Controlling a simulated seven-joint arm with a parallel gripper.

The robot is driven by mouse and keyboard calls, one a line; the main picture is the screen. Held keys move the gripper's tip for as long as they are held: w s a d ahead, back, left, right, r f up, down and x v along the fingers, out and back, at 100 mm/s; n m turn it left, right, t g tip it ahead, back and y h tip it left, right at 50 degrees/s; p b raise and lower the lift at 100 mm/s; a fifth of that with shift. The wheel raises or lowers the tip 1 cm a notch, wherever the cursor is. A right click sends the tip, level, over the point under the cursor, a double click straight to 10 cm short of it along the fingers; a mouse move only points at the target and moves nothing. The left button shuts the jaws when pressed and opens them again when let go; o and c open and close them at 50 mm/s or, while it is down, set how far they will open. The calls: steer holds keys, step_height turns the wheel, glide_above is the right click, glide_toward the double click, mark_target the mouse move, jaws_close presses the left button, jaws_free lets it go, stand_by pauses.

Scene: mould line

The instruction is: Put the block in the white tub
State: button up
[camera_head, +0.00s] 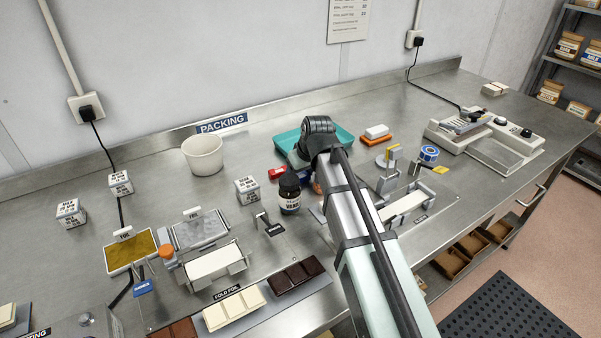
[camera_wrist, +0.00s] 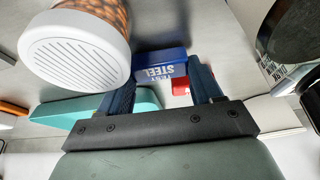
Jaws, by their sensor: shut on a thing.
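The block is a small blue block (camera_wrist: 160,66) with white lettering that reads "STEEL", upside down in the wrist view. My gripper (camera_wrist: 164,74) is shut on it, with one dark blue finger on each side. The white tub (camera_head: 203,157) stands upright on the steel bench by the back wall, left of my arm and below the "PACKING" sign. Its inner floor is not clearly visible. I cannot make out the tub in the wrist view.
A teal tray (camera_head: 285,141) lies behind my arm, with a red item (camera_head: 278,173) near it. A dark bottle (camera_head: 289,197) and a white printed cube (camera_head: 247,190) stand between arm and tub. A white-lidded jar (camera_wrist: 75,50) is close to my gripper. Foil stations fill the front.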

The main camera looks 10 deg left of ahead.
steer(key=shift+f, duration=0.1)
steer(key=o, duration=1)
steer(key=v, duration=1.1)
steer(key=shift+r, duration=0.2)
steer(key=shift+o, duration=0.6)
steer(key=shift+s+d+r, duration=0.15)
steer(key=shift+r, duration=0.25)
